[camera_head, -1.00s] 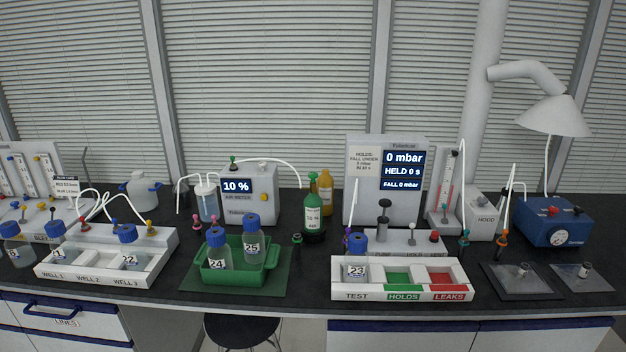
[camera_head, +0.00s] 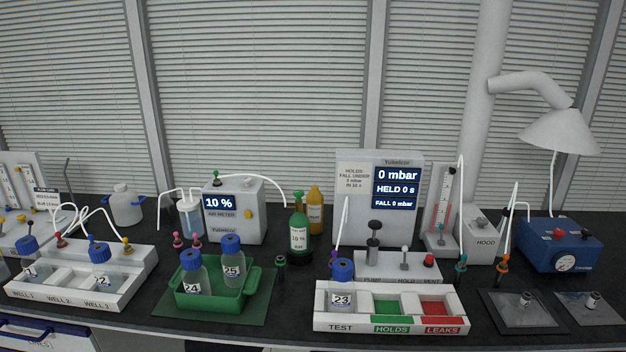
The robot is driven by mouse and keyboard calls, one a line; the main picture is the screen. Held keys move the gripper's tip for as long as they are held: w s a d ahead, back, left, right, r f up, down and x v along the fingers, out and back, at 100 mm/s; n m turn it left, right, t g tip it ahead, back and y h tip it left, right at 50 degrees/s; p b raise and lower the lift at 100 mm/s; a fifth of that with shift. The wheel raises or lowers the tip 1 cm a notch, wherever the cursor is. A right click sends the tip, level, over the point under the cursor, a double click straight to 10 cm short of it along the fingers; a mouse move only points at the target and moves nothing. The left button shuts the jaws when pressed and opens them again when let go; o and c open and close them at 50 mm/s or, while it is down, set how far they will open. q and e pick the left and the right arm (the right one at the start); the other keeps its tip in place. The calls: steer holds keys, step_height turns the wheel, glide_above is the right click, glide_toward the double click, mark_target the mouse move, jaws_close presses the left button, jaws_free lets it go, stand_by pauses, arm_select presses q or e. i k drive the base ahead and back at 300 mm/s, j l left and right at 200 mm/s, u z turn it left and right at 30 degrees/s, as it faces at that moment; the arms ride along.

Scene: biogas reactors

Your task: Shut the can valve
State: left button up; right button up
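A green can (camera_head: 298,238) with a white label stands upright on the black bench, left of the pressure display. A small green top piece (camera_head: 298,196) sits on it and may be its valve; whether it is open or shut is too small to tell. A yellow bottle (camera_head: 315,212) stands just behind it to the right. Neither of my grippers is in view, and nothing touches the can.
A green tray (camera_head: 253,301) with bottles 24 and 25 is in front left of the can. The air meter (camera_head: 236,228) stands left of it. A rack (camera_head: 391,327) marked TEST, HOLDS and LEAKS holds bottle 23 (camera_head: 341,296). White tubes arch over the bench.

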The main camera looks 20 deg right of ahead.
mark_target(299, 193)
steer(key=i+l+u, duration=0.15)
steer(key=l+u, duration=0.25)
steer(key=l, duration=0.3)
steer(key=i+l+u, duration=0.1)
steer(key=l+u, duration=0.35)
steer(key=l, duration=0.25)
